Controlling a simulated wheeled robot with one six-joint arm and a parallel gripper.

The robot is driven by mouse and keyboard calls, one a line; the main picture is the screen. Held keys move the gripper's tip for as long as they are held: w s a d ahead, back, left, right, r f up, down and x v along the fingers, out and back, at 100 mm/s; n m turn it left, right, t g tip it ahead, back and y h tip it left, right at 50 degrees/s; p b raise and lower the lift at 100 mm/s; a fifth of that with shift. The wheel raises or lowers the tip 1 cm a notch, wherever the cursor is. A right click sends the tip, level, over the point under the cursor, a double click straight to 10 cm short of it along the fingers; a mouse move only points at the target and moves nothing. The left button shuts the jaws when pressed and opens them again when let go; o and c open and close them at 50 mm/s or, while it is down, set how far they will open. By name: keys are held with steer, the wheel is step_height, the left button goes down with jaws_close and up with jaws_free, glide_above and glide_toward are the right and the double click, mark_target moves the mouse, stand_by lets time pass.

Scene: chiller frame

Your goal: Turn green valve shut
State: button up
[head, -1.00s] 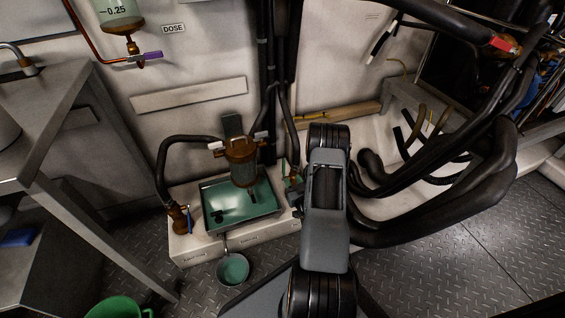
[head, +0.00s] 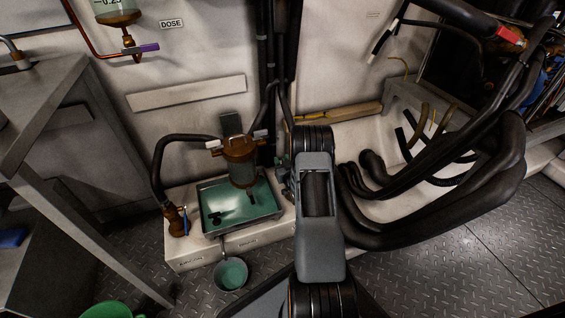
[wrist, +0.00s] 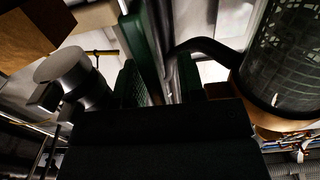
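My gripper (wrist: 162,85) shows in the wrist view as two dark green finger pads standing apart, with a bright gap beside the right pad. A flat green bar (wrist: 145,45), which looks like the green valve's handle, runs up between the pads. I cannot tell whether either pad touches it. In the head view a small greenish part (head: 284,161), perhaps the same valve, shows at the dark pipes just left of my arm. My arm hides most of that spot and the gripper itself.
A filter housing (head: 240,165) stands over a green-lined tray (head: 206,229) on a white base. A blue-lever valve (head: 185,220) is left of it and a purple-lever valve (head: 141,48) is higher up. Thick black hoses (head: 440,220) crowd the right. A small pan (head: 231,275) is below.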

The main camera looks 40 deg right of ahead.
jaws_close()
